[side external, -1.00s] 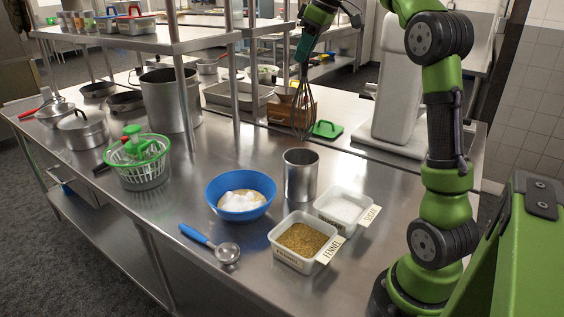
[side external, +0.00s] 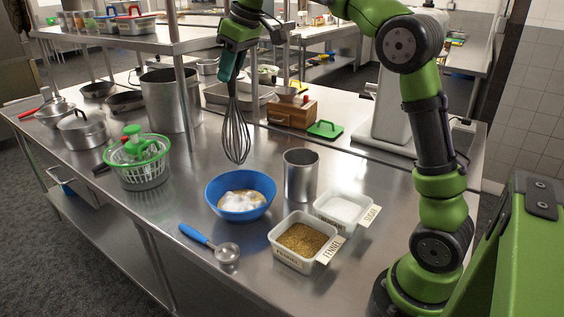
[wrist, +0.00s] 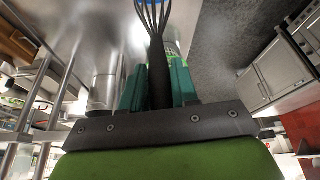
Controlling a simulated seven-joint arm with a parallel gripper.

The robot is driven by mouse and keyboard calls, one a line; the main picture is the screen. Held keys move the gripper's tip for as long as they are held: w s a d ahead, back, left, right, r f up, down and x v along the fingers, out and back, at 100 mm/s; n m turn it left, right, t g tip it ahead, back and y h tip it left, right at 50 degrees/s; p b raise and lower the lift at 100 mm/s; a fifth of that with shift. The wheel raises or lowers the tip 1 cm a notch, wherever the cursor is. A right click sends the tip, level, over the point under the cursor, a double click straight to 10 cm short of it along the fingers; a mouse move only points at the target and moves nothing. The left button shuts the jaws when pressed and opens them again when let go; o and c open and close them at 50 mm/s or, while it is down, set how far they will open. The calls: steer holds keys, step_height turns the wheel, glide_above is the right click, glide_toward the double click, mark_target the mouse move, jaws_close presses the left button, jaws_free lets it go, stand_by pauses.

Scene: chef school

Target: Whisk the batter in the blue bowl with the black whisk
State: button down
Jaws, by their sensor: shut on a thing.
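The blue bowl (side external: 240,212) stands on the steel table and holds white and pale tan batter contents (side external: 241,201). The black whisk (side external: 236,128) hangs wires down from my gripper (side external: 231,68), just above the bowl's far rim. The whisk appears apart from the batter. In the wrist view the whisk's dark handle (wrist: 159,78) sits between the teal fingers of my gripper (wrist: 158,85), which is shut on it. Only a small blue part of the bowl shows at the top of the wrist view, behind the wires.
A steel canister (side external: 300,176) stands right of the bowl, with the sugar tub (side external: 345,222) and fennel tub (side external: 276,236) in front. A green-lidded spinner (side external: 140,175) stands left. A blue-handled scoop (side external: 202,239) lies in front. Shelf posts rise behind.

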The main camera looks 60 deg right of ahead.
mark_target(235, 127)
steer(key=shift+f, duration=7.1)
